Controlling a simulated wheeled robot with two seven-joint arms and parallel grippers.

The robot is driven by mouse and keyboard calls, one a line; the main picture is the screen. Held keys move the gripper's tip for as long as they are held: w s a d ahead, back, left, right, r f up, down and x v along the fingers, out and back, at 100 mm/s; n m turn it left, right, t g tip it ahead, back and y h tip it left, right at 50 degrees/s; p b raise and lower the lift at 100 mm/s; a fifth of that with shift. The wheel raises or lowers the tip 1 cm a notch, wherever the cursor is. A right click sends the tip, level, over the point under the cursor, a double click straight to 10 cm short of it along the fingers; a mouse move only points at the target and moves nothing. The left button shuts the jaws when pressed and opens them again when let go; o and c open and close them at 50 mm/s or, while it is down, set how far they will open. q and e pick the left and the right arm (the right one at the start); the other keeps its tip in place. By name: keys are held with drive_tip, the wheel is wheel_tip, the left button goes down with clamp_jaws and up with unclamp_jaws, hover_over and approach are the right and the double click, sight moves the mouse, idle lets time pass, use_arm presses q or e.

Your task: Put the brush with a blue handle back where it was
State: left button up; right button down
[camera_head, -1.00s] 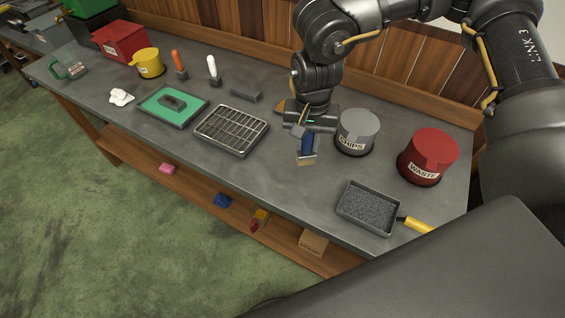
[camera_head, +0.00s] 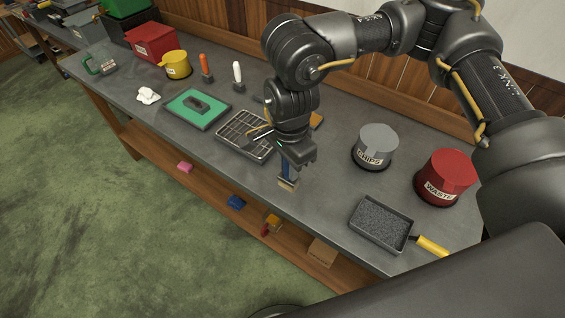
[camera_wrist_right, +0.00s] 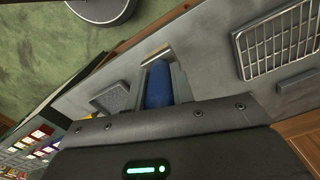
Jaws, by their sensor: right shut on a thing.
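My right gripper (camera_head: 290,160) is shut on the brush with a blue handle (camera_head: 287,172). It holds the brush with its pale end down, near the front edge of the workbench, just right of the wire rack tray (camera_head: 232,131). In the right wrist view the blue handle (camera_wrist_right: 158,87) sits between the fingers. I cannot tell whether the brush tip touches the bench. An orange-handled tool (camera_head: 205,65) and a white-handled tool (camera_head: 238,74) stand upright in dark blocks at the back. A low dark block right of them is mostly hidden by my arm. My left gripper is not in view.
A grey CHIPS canister (camera_head: 375,146), a red WASTE canister (camera_head: 447,177) and a tray of dark grit (camera_head: 381,222) stand right. A green mat (camera_head: 197,108), yellow pot (camera_head: 176,65) and red bin (camera_head: 150,42) are left. Bare bench lies between gripper and CHIPS canister.

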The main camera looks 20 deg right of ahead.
drive_tip(key=w+d+f+p, duration=0.1)
drive_tip(key=w+f+p, duration=0.2)
drive_tip(key=w+f, duration=0.5)
drive_tip(key=w, duration=0.3)
drive_tip(key=shift+d+f, duration=0.3)
drive_tip(key=shift+d, duration=0.05)
wheel_tip(320, 180, down, 3)
drive_tip(key=shift+w+f, duration=0.15)
drive_tip(key=shift+f, duration=0.25)
drive_tip(key=c, duration=1.2)
unclamp_jaws()
drive_tip(key=shift+r, duration=0.1)
